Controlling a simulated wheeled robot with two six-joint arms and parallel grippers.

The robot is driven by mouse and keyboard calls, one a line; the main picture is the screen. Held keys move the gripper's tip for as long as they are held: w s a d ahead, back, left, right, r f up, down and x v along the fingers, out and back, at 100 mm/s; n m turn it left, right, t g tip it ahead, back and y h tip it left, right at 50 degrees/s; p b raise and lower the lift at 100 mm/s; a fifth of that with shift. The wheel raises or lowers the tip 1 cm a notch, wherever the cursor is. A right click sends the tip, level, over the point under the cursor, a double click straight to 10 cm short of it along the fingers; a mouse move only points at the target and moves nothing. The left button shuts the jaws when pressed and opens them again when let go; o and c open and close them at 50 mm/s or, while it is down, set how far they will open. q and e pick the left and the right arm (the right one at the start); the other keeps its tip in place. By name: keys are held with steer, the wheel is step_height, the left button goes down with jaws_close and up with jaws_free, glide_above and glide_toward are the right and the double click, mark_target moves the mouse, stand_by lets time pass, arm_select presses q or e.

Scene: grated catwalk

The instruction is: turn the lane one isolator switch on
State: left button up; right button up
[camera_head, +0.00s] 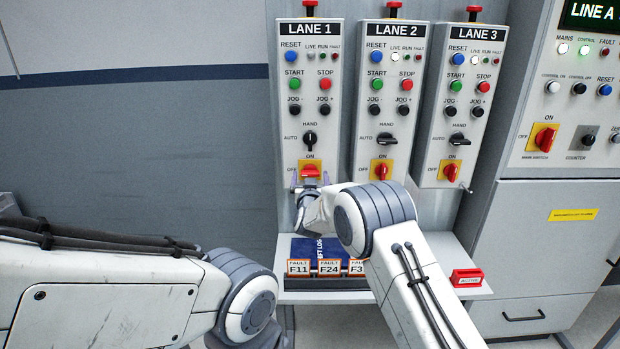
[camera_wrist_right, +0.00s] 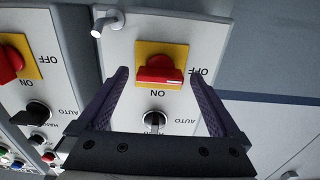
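The lane one isolator switch (camera_head: 311,170) is a red handle on a yellow plate at the bottom of the LANE 1 panel (camera_head: 292,128). Its handle lies crosswise, on the OFF line. In the right wrist view, which is upside down, the red handle (camera_wrist_right: 160,70) has its white mark toward OFF. My right gripper (camera_head: 310,181) is open in front of the switch, and its purple fingers (camera_wrist_right: 157,80) stand either side of the handle with gaps. My left arm (camera_head: 130,290) comes in at lower left; its gripper is not in view.
The lane two (camera_head: 382,170) and lane three (camera_head: 450,172) isolators have upright handles. A black selector knob (camera_head: 310,138) sits just above the lane one switch. Below is a shelf (camera_head: 410,291) with fault tags (camera_head: 299,267) and a red holder (camera_head: 467,277).

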steer(key=c, duration=1.2)
steer(key=shift+f+m+b, duration=0.1)
steer(key=shift+m+b, duration=8.8)
steer(key=shift+b, duration=0.55)
steer(key=o, duration=1.3)
steer(key=shift+s, duration=0.1)
